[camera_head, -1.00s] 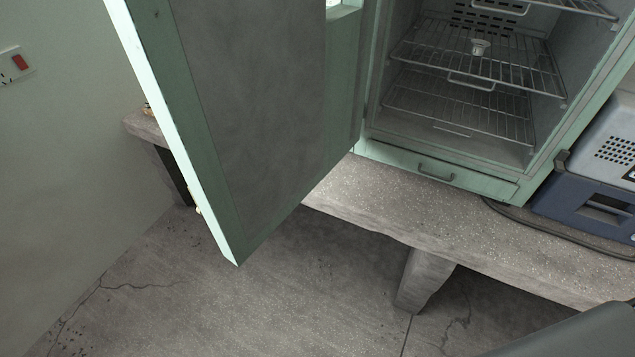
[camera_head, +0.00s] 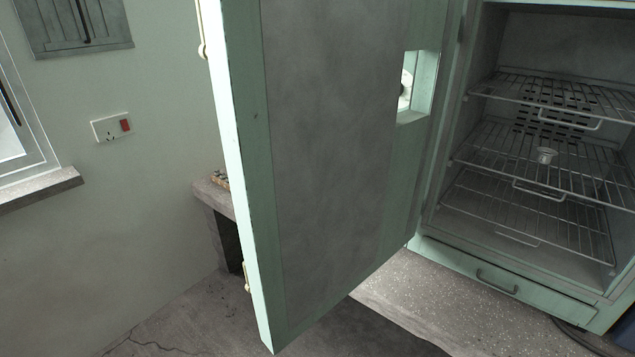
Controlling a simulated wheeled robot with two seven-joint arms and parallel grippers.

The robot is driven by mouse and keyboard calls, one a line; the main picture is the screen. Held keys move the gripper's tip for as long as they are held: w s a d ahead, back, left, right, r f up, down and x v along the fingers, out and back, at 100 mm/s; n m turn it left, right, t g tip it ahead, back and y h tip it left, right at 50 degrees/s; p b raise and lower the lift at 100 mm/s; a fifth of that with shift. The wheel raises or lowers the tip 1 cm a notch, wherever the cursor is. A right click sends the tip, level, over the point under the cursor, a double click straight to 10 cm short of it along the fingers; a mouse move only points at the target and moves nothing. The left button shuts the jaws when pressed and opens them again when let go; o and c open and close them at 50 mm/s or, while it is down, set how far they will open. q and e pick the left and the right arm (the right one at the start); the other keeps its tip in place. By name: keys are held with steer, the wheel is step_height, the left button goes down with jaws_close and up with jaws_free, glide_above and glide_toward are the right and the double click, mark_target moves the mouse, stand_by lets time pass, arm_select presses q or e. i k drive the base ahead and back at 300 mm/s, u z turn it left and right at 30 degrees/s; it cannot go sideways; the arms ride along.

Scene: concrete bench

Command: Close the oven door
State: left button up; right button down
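The oven door (camera_head: 335,150) stands wide open, swung out to the left of the oven (camera_head: 500,275). It is pale green with a grey inner panel and a small square window opening near its hinge side. Small cream latch pieces (camera_head: 247,277) sit along its outer edge. Neither of my grippers shows in the head view.
The oven stands on a speckled concrete bench (camera_head: 410,290). A drawer handle (camera_head: 497,281) sits under the oven opening. A wall with a socket (camera_head: 111,128) and a window ledge (camera_head: 40,190) is at the left. Floor between wall and door looks clear.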

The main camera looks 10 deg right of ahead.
mark_target(328, 181)
steer(key=u, duration=2)
steer(key=i, duration=2)
steer(key=z, duration=4.05)
steer(key=i, duration=0.5)
steer(key=z, duration=0.05)
